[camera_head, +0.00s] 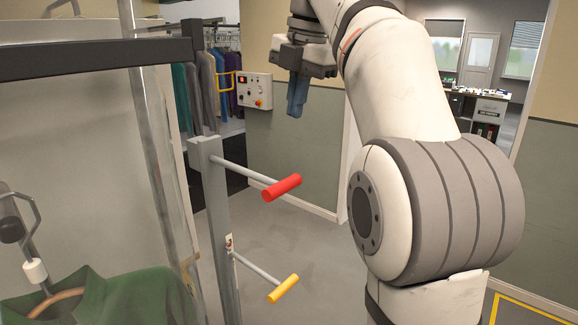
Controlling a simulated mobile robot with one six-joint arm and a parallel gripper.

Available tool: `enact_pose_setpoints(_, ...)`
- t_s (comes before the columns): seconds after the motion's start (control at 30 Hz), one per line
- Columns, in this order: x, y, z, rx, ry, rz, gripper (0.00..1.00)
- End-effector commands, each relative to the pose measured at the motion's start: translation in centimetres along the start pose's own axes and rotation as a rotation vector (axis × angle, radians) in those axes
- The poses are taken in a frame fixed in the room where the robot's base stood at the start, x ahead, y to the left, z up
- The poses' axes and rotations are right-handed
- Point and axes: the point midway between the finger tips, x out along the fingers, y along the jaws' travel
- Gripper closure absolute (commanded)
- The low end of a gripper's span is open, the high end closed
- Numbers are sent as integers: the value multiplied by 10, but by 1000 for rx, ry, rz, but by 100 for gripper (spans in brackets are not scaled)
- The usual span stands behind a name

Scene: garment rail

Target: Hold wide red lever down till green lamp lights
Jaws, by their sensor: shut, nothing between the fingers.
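The wide red lever (281,188) sticks out to the right from the upper part of a grey post (215,225), with its rod sloping slightly down. A yellow-handled lever (283,288) sits lower on the same post. My gripper (297,98) is shut and empty, pointing down. In the picture it is above and a little right of the red handle, not touching it. How far apart they are in depth I cannot tell. No lit green lamp shows clearly in this view.
A control box (254,90) with small buttons is on the wall behind. Garments hang on a rail (215,80) at the back left. A clear-panelled frame with a green garment (110,295) stands at the left. Grey floor (320,245) is open right of the levers.

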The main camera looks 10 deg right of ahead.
Motion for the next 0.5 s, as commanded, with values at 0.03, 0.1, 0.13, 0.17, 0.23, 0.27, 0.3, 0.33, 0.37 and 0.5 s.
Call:
enact_pose_setpoints(0.03, 0, 0, 0, 0, 0, 0, 100)
enact_pose_setpoints(0.1, 3, 0, 0, 0, 0, -1, 100)
enact_pose_setpoints(0.13, 5, 0, 0, 0, 1, -1, 100)
enact_pose_setpoints(0.17, 8, 0, 0, 1, 1, -2, 100)
enact_pose_setpoints(0.23, 16, 0, 0, 1, 1, -2, 100)
enact_pose_setpoints(0.27, 21, -1, -1, 1, 2, -3, 100)
enact_pose_setpoints(0.3, 28, -1, -1, 1, 1, -2, 100)
enact_pose_setpoints(0.33, 33, -1, -1, 1, 2, -3, 100)
enact_pose_setpoints(0.37, 39, -1, -1, 1, 2, -3, 100)
enact_pose_setpoints(0.5, 68, 0, -1, 0, 2, -3, 100)
